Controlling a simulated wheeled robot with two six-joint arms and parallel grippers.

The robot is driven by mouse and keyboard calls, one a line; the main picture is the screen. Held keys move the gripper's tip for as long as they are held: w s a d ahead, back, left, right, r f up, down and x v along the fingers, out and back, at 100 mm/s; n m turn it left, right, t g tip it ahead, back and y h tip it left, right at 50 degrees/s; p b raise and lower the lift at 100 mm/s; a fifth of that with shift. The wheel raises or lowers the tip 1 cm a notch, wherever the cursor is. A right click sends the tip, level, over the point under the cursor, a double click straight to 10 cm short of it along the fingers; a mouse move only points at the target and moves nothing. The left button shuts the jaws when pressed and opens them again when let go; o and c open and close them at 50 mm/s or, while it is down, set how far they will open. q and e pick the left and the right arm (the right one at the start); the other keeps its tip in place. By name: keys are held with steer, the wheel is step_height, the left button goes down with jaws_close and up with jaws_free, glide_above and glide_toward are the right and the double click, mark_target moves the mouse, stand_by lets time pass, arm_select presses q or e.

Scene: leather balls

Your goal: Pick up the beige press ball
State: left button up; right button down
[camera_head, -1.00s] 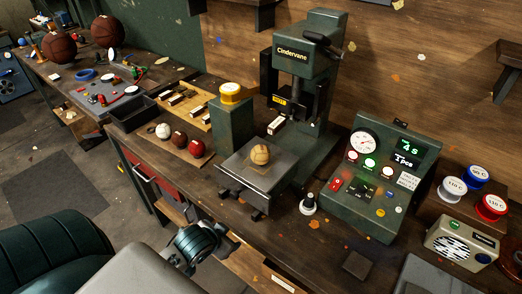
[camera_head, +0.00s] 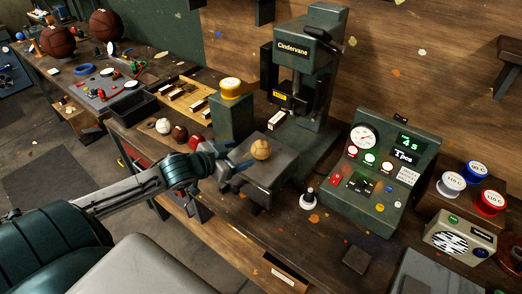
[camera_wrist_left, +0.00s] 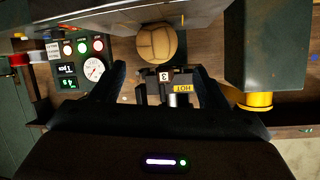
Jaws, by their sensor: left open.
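The beige press ball (camera_head: 261,149), with dark seams, sits on the flat plate (camera_head: 272,172) of the green press. In the left wrist view the ball (camera_wrist_left: 157,43) lies just beyond the fingertips, roughly between their lines. My left gripper (camera_head: 236,160) is open and empty, close to the left side of the ball, its fingers pointing toward it. The two fingers (camera_wrist_left: 158,76) stand apart in the left wrist view. I see no contact with the ball. My right gripper is not in view.
The press head (camera_head: 303,50) stands behind the plate. A green post with a yellow cap (camera_head: 231,88) stands left of it. White, brown and red balls (camera_head: 195,142) lie to the left. A control box (camera_head: 380,165) and a small dark knob (camera_head: 308,198) are at the right.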

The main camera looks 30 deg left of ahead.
mark_target(254, 151)
arm_select(q)
steer(key=x, duration=0.3)
steer(key=shift+w+f, duration=0.1)
steer(key=shift+x, duration=0.8)
steer(key=shift+w+d+f, duration=0.25)
steer(key=shift+w+d, duration=0.05)
steer(key=shift+w, duration=0.2)
steer(key=p+x, duration=0.1)
steer(key=x, duration=0.2)
steer(key=shift+f+p, duration=0.15)
steer(key=shift+p, duration=0.15)
steer(key=shift+w+d+f, duration=0.15)
steer(key=shift+w+f, duration=0.1)
steer(key=shift+w, duration=0.1)
steer(key=c, duration=0.8)
steer(key=shift+c, duration=0.3)
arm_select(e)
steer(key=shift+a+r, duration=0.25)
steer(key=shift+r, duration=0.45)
arm_select(q)
steer(key=shift+r, duration=0.15)
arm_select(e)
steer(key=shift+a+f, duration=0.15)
